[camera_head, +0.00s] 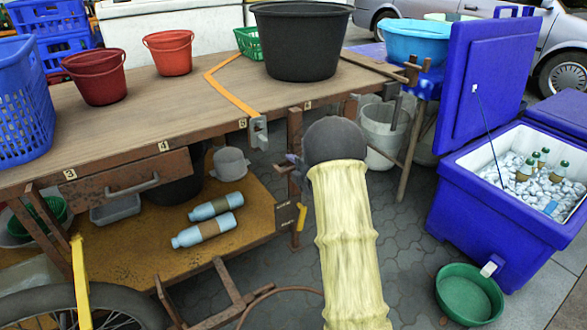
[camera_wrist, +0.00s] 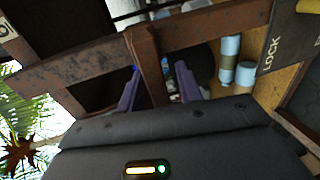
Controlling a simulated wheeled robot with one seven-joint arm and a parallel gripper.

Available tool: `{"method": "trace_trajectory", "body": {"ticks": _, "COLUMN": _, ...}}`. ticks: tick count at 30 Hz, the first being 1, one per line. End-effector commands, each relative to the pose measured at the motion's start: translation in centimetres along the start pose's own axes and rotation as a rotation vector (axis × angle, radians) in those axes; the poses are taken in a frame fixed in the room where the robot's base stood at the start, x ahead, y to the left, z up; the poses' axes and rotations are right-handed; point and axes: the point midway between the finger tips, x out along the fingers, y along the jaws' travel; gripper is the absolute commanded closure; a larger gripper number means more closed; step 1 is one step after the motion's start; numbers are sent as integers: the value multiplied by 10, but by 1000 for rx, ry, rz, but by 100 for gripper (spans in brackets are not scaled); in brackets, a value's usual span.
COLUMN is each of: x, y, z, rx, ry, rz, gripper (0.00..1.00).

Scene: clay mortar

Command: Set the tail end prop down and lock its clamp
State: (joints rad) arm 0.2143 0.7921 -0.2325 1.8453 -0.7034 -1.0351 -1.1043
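A rust-brown upright post (camera_head: 295,130) stands at the near right end of the cart; it may be the tail end prop, but its label is not visible. My gripper (camera_head: 287,164) is at this post, partly hidden behind my own wrist. In the wrist view, my gripper (camera_wrist: 158,80) has its two purple fingers apart, with the brown post (camera_wrist: 150,60) between them. A gap shows on the post's right side.
The cart top (camera_head: 190,100) holds red buckets and a black tub (camera_head: 301,40). Two bottles (camera_head: 207,229) lie on the lower shelf. A wooden frame (camera_head: 230,300) is at lower middle. A blue cooler (camera_head: 510,215) and green basin (camera_head: 468,295) stand right. Paving between is clear.

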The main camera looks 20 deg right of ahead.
Motion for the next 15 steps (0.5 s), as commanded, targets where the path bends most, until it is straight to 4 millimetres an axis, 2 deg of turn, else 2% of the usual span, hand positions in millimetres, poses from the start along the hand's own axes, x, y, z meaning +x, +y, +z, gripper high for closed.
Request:
{"method": "trace_trajectory", "body": {"ticks": 6, "x": 0, "y": 0, "z": 0, "rx": 0, "ry": 0, "rz": 0, "gripper": 65}}
{"method": "trace_trajectory", "body": {"ticks": 11, "x": 0, "y": 0, "z": 0, "rx": 0, "ry": 0, "rz": 0, "gripper": 96}}
{"method": "trace_trajectory", "body": {"ticks": 12, "x": 0, "y": 0, "z": 0, "rx": 0, "ry": 0, "rz": 0, "gripper": 100}}
{"method": "trace_trajectory", "body": {"ticks": 15, "x": 0, "y": 0, "z": 0, "rx": 0, "ry": 0, "rz": 0, "gripper": 100}}
